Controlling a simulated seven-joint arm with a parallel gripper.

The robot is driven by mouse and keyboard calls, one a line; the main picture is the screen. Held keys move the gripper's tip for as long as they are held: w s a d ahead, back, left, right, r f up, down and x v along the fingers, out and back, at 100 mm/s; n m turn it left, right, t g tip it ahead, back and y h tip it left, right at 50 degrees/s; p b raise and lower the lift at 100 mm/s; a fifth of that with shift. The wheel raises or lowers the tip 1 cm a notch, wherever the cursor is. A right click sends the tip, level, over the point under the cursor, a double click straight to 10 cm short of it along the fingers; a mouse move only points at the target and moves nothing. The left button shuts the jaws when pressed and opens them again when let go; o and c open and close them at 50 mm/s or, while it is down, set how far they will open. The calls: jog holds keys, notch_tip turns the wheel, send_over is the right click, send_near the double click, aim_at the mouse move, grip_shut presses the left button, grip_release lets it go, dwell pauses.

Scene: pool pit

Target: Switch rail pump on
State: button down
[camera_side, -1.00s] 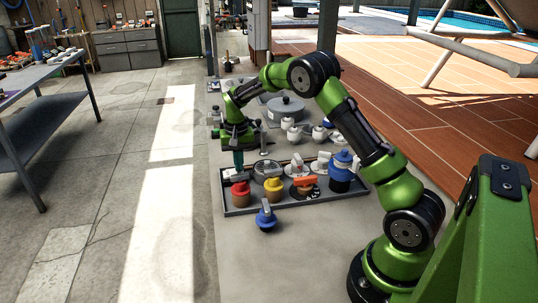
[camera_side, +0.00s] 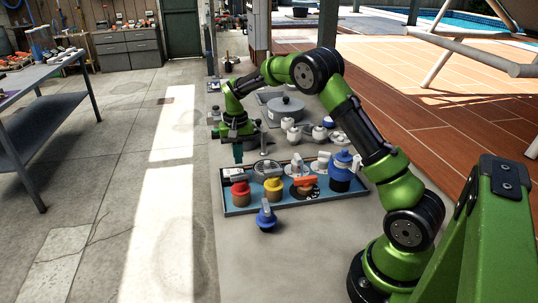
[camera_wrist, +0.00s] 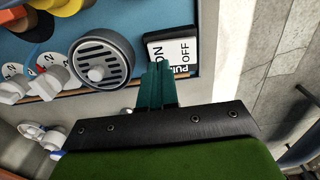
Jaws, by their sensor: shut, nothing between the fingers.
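The pump switch (camera_wrist: 172,50) is a white and black rocker plate in the wrist view, marked ON, OFF and a partly covered word beginning "PU". It is set in the blue floor of the tray near its edge. My gripper (camera_wrist: 158,66) is shut and empty, its teal fingers overlapping the ON end of the switch in the wrist view. In the side view my gripper (camera_side: 238,155) hangs over the far left corner of the tray (camera_side: 290,202), its tip above the tray.
A grey round drain (camera_wrist: 101,60) lies beside the switch. The tray holds a red valve (camera_side: 240,188), a yellow valve (camera_side: 273,186), an orange handle (camera_side: 305,181) and a blue valve (camera_side: 340,178). A loose blue-knobbed part (camera_side: 266,218) stands before it. A grey lidded pot (camera_side: 286,110) stands behind.

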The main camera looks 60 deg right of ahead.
aim_at(239, 171)
jog(key=shift+r, duration=1.95)
jog(key=shift+f, duration=0.25)
jog(key=shift+s+a+f, duration=0.15)
jog(key=shift+s+f, duration=0.3)
jog(key=shift+s, duration=0.1)
jog(key=s+a+r+n+t, duration=0.1)
jog(key=s+a+r, duration=0.3)
jog(key=s, duration=0.4)
jog(key=s+a+r+n+t+y, duration=0.1)
jog(key=s+a+r+n+t, duration=0.1)
jog(key=s+a+r, duration=0.3)
jog(key=s+a+r+n+t+y, duration=0.1)
jog(key=s+a+r+n+t, duration=0.1)
jog(key=s+a+r+t, duration=0.2)
jog(key=shift+s+a+r, duration=0.75)
jog(key=shift+s+a, duration=0.95)
jog(key=shift+s, duration=2.4)
